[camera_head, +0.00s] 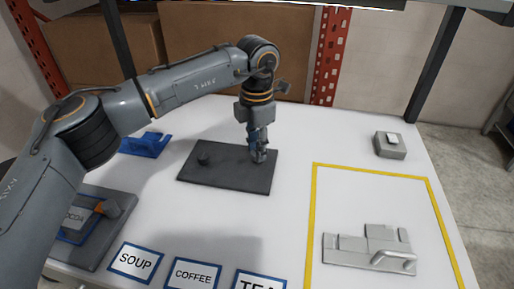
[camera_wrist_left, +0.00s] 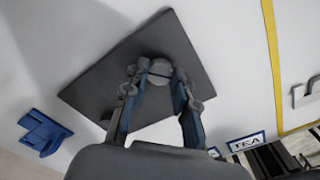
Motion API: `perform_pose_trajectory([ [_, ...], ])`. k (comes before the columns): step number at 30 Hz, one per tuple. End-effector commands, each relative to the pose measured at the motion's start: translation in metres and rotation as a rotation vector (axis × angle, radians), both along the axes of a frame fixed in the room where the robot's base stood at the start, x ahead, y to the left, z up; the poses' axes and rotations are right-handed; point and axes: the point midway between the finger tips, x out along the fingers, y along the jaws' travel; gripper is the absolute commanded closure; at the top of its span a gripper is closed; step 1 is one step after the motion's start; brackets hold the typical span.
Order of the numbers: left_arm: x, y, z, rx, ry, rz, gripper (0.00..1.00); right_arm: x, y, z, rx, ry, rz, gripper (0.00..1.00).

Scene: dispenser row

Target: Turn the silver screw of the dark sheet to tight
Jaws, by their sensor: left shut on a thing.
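The dark sheet (camera_head: 226,174) lies flat on the white table; it also fills the middle of the left wrist view (camera_wrist_left: 105,75). My left gripper (camera_head: 259,154) points down over the sheet's right part. In the left wrist view the fingers (camera_wrist_left: 161,76) are closed around a round grey head, the silver screw (camera_wrist_left: 160,66). In the head view the fingers hide the screw. How tight the screw is cannot be told. My right gripper is not in view.
A blue bracket (camera_head: 146,145) lies left of the sheet. A grey fixture (camera_head: 370,249) sits inside yellow lines, and a small grey box (camera_head: 390,145) stands at the right. Labels, including SOUP (camera_head: 135,262), line the front. Cardboard boxes (camera_head: 235,47) stand behind.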

Motion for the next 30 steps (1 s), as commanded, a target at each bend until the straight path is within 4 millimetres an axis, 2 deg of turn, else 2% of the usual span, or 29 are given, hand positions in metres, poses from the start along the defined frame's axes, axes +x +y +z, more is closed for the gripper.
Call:
perform_pose_trajectory([
  [1,0.003,0.0004,0.0052,-0.004,-0.012,-0.041,1.0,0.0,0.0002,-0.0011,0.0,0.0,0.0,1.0],
  [18,0.0033,0.0006,0.0061,-0.003,-0.013,-0.53,1.0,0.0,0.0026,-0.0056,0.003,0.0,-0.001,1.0],
  [30,0.0038,0.001,0.0063,-0.001,-0.014,-0.687,1.0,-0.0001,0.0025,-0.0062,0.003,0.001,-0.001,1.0],
])
